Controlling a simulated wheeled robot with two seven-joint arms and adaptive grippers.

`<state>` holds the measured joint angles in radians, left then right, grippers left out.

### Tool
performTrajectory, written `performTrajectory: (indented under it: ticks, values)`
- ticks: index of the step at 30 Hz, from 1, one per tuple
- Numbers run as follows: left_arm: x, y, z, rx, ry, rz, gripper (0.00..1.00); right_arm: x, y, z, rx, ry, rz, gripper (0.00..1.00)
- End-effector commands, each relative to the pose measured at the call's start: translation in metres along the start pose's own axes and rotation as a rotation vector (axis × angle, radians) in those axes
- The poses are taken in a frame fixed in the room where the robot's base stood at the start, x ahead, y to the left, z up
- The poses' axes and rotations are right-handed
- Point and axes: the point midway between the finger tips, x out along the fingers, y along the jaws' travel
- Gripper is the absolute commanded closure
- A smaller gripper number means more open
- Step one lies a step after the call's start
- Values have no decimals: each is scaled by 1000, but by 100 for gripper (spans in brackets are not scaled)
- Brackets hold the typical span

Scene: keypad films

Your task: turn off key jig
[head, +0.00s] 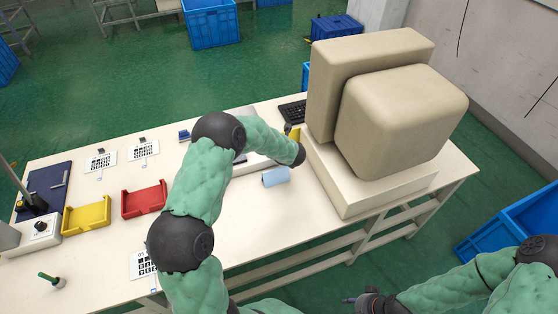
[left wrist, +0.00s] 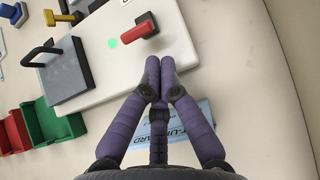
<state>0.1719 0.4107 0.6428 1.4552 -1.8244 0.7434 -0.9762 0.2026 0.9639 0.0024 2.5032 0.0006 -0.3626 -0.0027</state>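In the left wrist view the key jig is a white plate (left wrist: 105,70) with a dark grey hinged block with a black handle (left wrist: 68,68). A red key-like handle (left wrist: 138,30) stands on a dark base near its right end, beside a lit green spot (left wrist: 111,43). My left gripper (left wrist: 160,62) has its purple fingertips together just below the red handle, apart from it in the picture, with nothing seen between them. In the head view my left arm hides most of the jig (head: 255,163) and the red handle. My right gripper (head: 368,301) is low at the bottom right, away from the table.
A light blue labelled piece (head: 275,176) lies in front of the jig. Large beige padded blocks (head: 400,120) stand on the right. A red tray (head: 144,199), yellow tray (head: 86,215) and knob box (head: 38,229) are on the left.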

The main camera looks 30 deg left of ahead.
Motion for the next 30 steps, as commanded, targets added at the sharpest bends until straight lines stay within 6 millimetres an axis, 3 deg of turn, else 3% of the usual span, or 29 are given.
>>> performTrajectory:
  ticks: [17,30]
  values:
    - [2,0,10,1,2,0,100,0,0,0,0,0,0,60]
    - [1,0,15,0,47,0,100,-20,-7,1,0,0,0,60]
